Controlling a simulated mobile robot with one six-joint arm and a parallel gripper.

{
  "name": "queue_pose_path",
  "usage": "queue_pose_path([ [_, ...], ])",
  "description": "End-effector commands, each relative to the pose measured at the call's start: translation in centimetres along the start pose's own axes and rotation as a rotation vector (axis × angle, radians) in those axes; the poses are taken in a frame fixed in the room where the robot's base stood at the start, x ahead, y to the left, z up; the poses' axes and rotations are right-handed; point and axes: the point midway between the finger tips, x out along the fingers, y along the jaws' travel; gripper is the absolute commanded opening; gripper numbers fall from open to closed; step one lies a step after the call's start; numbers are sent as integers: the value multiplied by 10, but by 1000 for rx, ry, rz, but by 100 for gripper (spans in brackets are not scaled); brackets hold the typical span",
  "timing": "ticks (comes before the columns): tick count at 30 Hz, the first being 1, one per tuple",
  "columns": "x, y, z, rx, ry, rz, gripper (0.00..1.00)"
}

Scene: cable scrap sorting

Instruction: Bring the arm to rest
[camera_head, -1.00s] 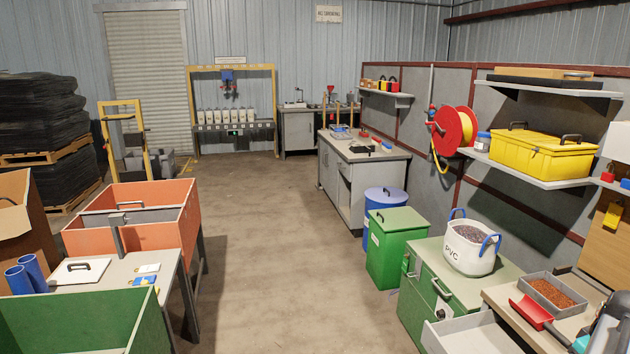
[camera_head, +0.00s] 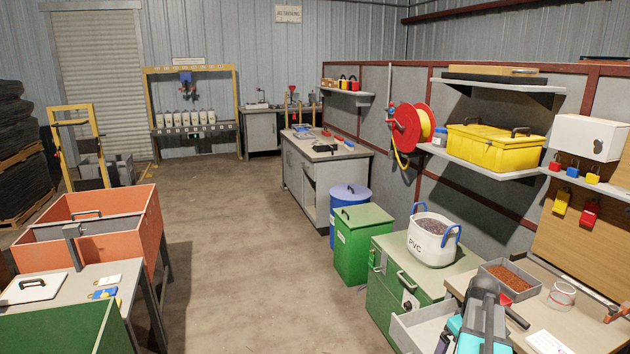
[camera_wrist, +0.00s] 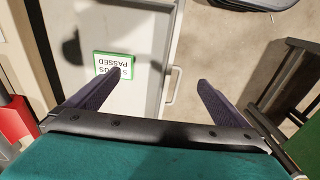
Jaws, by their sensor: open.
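My gripper (camera_wrist: 160,80) shows in the wrist view with its two dark fingers spread wide and nothing between them. It points down over a pale grey surface with a bar handle (camera_wrist: 173,88). In the head view my arm stands at the lower right, over the open grey drawer (camera_head: 414,331); my fingertips are not clear there.
A tray of copper-coloured granules (camera_head: 510,279) and a clear jar (camera_head: 561,295) stand on the bench right of my arm. A white PVC bag (camera_head: 430,246) sits on the green cabinet (camera_head: 392,262). The floor (camera_head: 240,270) in the middle is clear.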

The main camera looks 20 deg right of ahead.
Motion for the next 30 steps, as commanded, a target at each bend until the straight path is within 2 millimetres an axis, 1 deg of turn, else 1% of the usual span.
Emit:
queue_pose_path([
  [1, 7, -16, -9, -5, -4, -2, 100],
  [6, 29, -61, -34, -5, -15, -4, 100],
  [14, 60, -133, -63, -4, -30, -6, 100],
  [15, 64, -145, -66, -5, -33, -6, 100],
  [22, 89, -210, -81, -6, -45, -3, 100],
  [30, 116, -285, -86, -7, -59, 3, 100],
])
